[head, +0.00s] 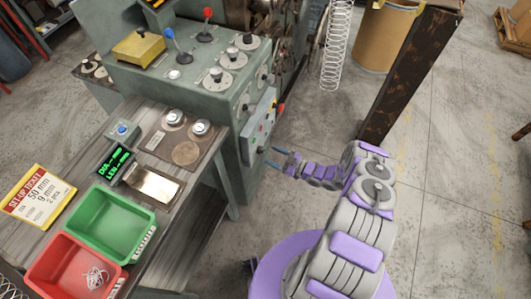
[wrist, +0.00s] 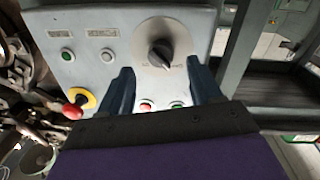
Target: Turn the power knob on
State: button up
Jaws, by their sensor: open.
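The power knob appears to be the black rotary knob (wrist: 160,54) on a round pale dial plate in the wrist view. It sits on a light grey control panel (wrist: 112,18), which also shows on the machine's side in the head view (head: 262,125). My gripper (wrist: 158,80) is open, with its two dark fingers on either side below the knob in the picture. I see no contact with the knob. In the head view my gripper (head: 274,157) reaches toward the panel's lower edge. The knob's label is too small to read.
The panel carries a red mushroom button (wrist: 75,108) on a yellow base, a green button (wrist: 67,55), a white button (wrist: 106,55) and a red button (wrist: 146,105). A rusty post (head: 408,75) stands right of my arm. A workbench with green (head: 113,190) and red bins (head: 43,270) is left.

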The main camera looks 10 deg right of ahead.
aim_at(261, 150)
jog(key=x, duration=0.4)
jog(key=shift+w+a, duration=0.1)
jog(key=shift+a, duration=0.05)
jog(key=c, duration=1)
